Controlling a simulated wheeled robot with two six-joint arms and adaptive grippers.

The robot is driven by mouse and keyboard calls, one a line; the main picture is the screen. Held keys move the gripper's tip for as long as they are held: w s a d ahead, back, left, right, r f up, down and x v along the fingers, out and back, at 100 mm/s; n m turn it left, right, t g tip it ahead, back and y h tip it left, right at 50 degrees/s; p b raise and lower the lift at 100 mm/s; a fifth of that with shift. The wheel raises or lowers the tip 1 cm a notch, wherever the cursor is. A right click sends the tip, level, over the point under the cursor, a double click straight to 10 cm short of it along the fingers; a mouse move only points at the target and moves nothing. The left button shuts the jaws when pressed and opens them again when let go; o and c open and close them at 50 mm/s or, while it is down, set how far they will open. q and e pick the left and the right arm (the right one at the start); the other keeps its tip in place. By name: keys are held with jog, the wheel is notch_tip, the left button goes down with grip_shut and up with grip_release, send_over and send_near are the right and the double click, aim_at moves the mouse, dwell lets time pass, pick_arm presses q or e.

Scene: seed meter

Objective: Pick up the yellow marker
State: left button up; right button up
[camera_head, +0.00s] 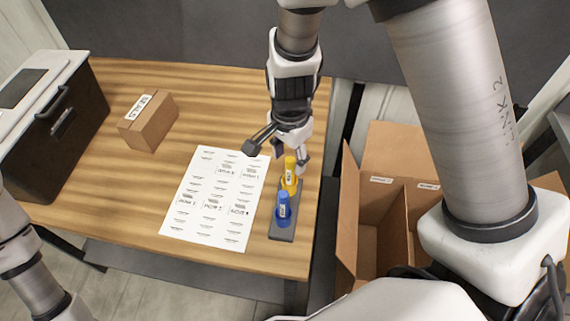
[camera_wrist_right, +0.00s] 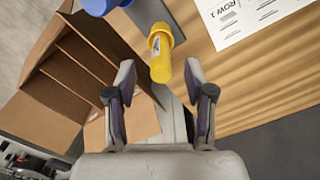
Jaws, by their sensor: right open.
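The yellow marker (camera_head: 290,176) stands upright in a dark grey holder (camera_head: 283,236) near the right edge of the wooden table. My right gripper (camera_head: 280,158) is open just behind it, its fingers apart and nothing between them. In the right wrist view the yellow marker (camera_wrist_right: 161,55) is ahead of the open fingertips (camera_wrist_right: 160,85), roughly centred between them and not visibly touched. A blue marker (camera_head: 282,208) stands in the same holder, nearer the camera; part of it shows in the wrist view (camera_wrist_right: 103,5). My left gripper is out of view.
A printed white sheet (camera_head: 209,199) lies left of the holder. A small labelled cardboard box (camera_head: 148,122) and a dark bin with a white lid (camera_head: 68,114) are further left. An open divided carton (camera_head: 347,215) stands just right of the table edge.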

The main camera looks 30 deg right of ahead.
aim_at(289, 168)
jog(key=f, duration=0.5)
jog(key=shift+w+d, duration=0.2)
jog(key=shift+w, duration=0.15)
jog(key=shift+s+a+r, duration=0.1)
jog(key=shift+s, duration=0.15)
jog(key=c, duration=0.5)
grip_shut()
